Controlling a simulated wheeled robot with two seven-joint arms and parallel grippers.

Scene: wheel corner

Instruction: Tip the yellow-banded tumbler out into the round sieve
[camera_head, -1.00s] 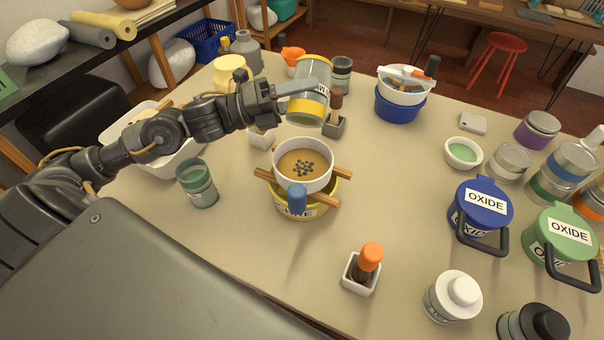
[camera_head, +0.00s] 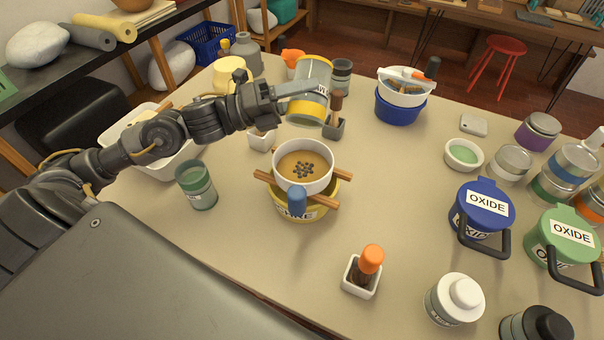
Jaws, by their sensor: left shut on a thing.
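The yellow-banded tumbler (camera_head: 312,85) is a grey-green see-through cup with a yellow band at its lower end. My left gripper (camera_head: 284,92) is shut on it and holds it above the table, behind the round sieve and a little tilted. The round sieve (camera_head: 320,184) has a white rim and a tan mesh with several dark bits on its middle. It rests on two wooden sticks across a yellow tub (camera_head: 304,213), and its blue handle (camera_head: 297,198) points to the front. My right gripper is not in view.
A green tumbler (camera_head: 196,186) stands left of the sieve. A second sieve sits on a blue bowl (camera_head: 399,109) at the back. Blue (camera_head: 482,206) and green (camera_head: 562,236) lidded tubs stand at right. A small pot with an orange-topped brush (camera_head: 364,271) stands in front.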

